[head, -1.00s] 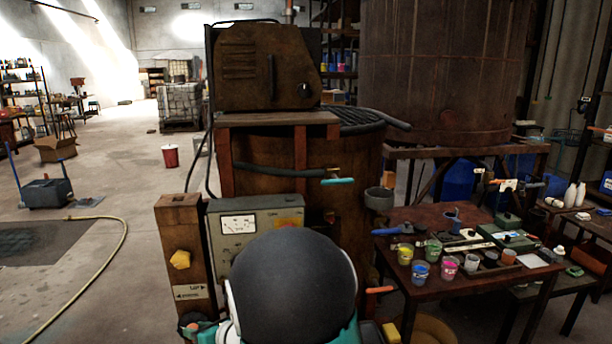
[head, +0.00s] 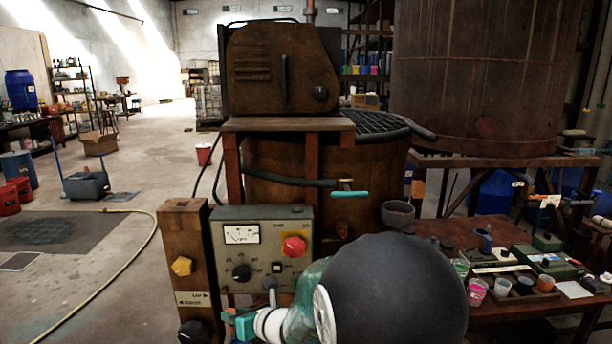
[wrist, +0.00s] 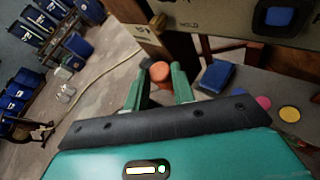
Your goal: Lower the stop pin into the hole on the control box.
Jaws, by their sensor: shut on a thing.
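The control box (head: 262,246) is a grey panel with a meter, a black dial and a red knob. In the wrist view its lower part (wrist: 220,14) shows a "HOLD" label and a blue button. My gripper (head: 232,324) is below the box's lower left in the head view. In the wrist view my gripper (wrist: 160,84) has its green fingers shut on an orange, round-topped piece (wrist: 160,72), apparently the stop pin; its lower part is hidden. It looks apart from the box. I cannot make out the hole.
A wooden post (head: 184,230) with a yellow knob stands directly left of the box. A rusty vat (head: 300,180) rises behind it. A table (head: 440,230) with paint cups is at the right. A hose (head: 135,270) lies on the open floor at left.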

